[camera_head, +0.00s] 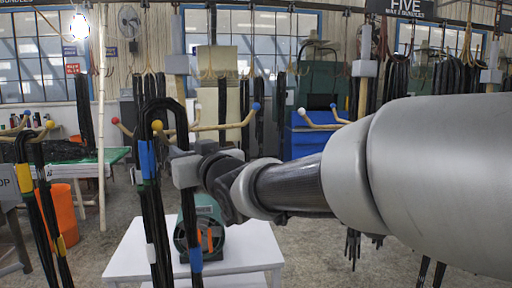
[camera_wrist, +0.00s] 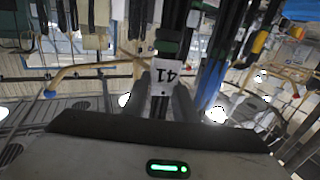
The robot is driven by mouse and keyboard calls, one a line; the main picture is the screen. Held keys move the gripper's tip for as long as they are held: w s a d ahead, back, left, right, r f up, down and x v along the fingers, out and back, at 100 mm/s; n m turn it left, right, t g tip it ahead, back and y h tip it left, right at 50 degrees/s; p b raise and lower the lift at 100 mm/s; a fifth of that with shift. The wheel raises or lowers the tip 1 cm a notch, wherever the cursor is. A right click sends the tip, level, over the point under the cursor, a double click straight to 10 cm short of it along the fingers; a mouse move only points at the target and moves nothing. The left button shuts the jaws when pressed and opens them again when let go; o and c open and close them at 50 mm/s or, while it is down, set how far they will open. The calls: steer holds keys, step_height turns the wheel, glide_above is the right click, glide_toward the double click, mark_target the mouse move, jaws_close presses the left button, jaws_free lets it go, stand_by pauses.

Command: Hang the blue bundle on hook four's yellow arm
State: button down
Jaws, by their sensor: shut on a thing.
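The blue bundle (camera_head: 147,158), black hose with blue and white bands, hangs upright in a loop left of centre. It also shows in the wrist view (camera_wrist: 212,82). My gripper (camera_head: 182,170) is shut on it below the loop top. In the wrist view my gripper's fingers (camera_wrist: 164,98) flank a white tag reading 41. The yellow-tipped arm (camera_head: 157,125) shows its ball between the bundle's two strands, below the loop top. Whether the loop bears on that arm, I cannot tell. The same rack has a red-tipped arm (camera_head: 116,121) and a blue-tipped arm (camera_head: 254,107). No sign for four is readable.
Another bundle with yellow bands (camera_head: 25,178) hangs at the left. A white table (camera_head: 130,262) with a green machine (camera_head: 205,225) stands below. Several dark bundles hang behind. An orange bin (camera_head: 62,215) stands at the left.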

steer(key=w+d+f+b, duration=0.1)
steer(key=w+f+b, duration=0.4)
steer(key=f, duration=0.1)
steer(key=shift+w+f+m+h, duration=0.2)
steer(key=shift+w+m+h, duration=0.1)
steer(key=shift+w+m, duration=0.1)
stand_by(0.8)
